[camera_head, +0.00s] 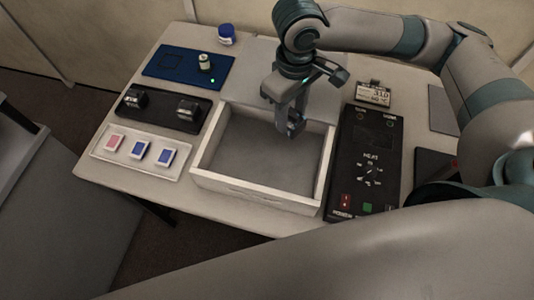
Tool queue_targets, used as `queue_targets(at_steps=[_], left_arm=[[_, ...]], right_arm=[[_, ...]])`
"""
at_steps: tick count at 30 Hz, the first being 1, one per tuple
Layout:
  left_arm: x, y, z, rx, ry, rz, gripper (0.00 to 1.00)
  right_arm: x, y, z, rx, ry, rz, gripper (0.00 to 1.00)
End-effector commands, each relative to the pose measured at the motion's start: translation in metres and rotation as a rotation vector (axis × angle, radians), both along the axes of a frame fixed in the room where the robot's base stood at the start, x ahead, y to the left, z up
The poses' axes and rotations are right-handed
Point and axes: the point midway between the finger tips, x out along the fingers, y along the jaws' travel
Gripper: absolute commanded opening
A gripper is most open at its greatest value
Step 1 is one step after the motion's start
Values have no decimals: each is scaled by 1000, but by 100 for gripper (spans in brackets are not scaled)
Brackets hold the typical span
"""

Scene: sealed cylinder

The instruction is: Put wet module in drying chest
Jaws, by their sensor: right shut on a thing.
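The drying chest appears to be the pale open-topped box (258,190) in the middle of the table. Its grey floor shows and looks bare. My right gripper (291,128) points down over the back right part of the box. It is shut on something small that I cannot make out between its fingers. I cannot tell which object is the wet module. Two dark pieces (187,110) sit on a black rack (160,112) to the left. A small cream cylinder (205,62) stands on a blue pad (178,66) at the back left. My left gripper is not in view.
A white tray (178,169) holds a pink card (115,142) and two blue cards (138,149). A black heat control panel (367,165) is right of the box, with a small display (376,93) behind. A blue-and-white jar (226,34) stands at the back. A pale panel (245,75) is behind the box.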

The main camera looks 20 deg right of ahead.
Motion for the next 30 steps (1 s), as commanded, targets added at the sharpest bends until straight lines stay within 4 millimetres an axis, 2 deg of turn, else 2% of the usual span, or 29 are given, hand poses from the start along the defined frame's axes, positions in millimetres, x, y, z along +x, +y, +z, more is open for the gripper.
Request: queue_targets(at_steps=[18,24,30], left_arm=[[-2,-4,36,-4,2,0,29],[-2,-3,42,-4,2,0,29],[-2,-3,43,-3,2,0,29]], right_arm=[[-88,61,-17,14,27,1326,13],[-106,73,-18,23,20,1597,13],[-112,76,-18,24,15,1692,13]])
